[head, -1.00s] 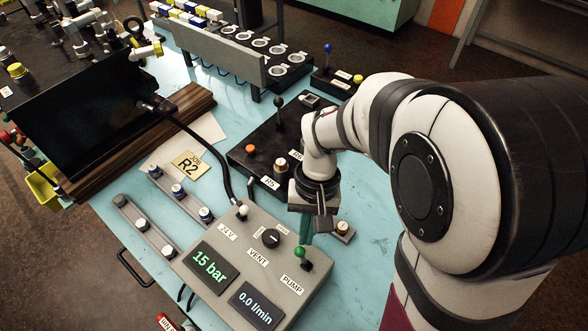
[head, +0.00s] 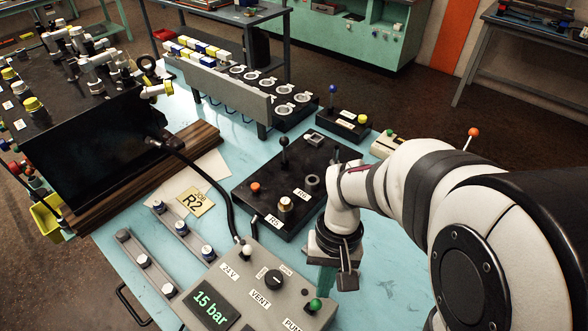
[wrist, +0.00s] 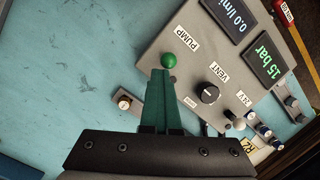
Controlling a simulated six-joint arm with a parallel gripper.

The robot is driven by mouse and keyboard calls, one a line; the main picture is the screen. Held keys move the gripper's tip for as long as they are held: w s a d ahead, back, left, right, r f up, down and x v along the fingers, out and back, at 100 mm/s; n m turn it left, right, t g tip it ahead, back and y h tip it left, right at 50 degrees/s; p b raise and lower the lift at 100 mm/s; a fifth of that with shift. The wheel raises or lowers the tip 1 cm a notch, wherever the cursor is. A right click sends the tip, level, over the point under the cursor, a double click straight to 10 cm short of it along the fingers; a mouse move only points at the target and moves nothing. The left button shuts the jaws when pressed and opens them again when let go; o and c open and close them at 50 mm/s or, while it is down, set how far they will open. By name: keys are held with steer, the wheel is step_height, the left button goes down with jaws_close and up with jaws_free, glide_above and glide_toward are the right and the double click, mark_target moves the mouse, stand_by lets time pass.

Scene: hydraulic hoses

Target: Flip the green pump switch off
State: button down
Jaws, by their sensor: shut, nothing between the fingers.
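The pump switch has a green ball knob (head: 315,304) and sits at the right end of the grey control box (head: 262,300), by the PUMP label. It shows at the bottom of the head view. In the wrist view the green knob (wrist: 169,60) is just beyond my fingertips. My gripper (head: 325,283) points down beside the switch, on its far side in the head view. Its teal fingers (wrist: 160,78) are shut with nothing between them. I cannot tell whether they touch the knob. The knob hides most of the lever, so its tilt is unclear.
The box also carries a black VENT dial (head: 274,279), a 24 V toggle (head: 246,250) and a display reading 15 bar (head: 211,309). In the wrist view another display (wrist: 237,16) reads 0.0 l/min. A black valve plate (head: 266,190) lies behind; bare table is at right.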

steer(key=shift+a, duration=0.1)
steer(key=shift+w+a+f, duration=0.4)
steer(key=shift+w, duration=0.1)
steer(key=shift+w+r, duration=0.1)
steer(key=shift+w, duration=0.1)
steer(key=w+d+r, duration=0.2)
steer(key=d+r, duration=0.3)
steer(key=r, duration=0.5)
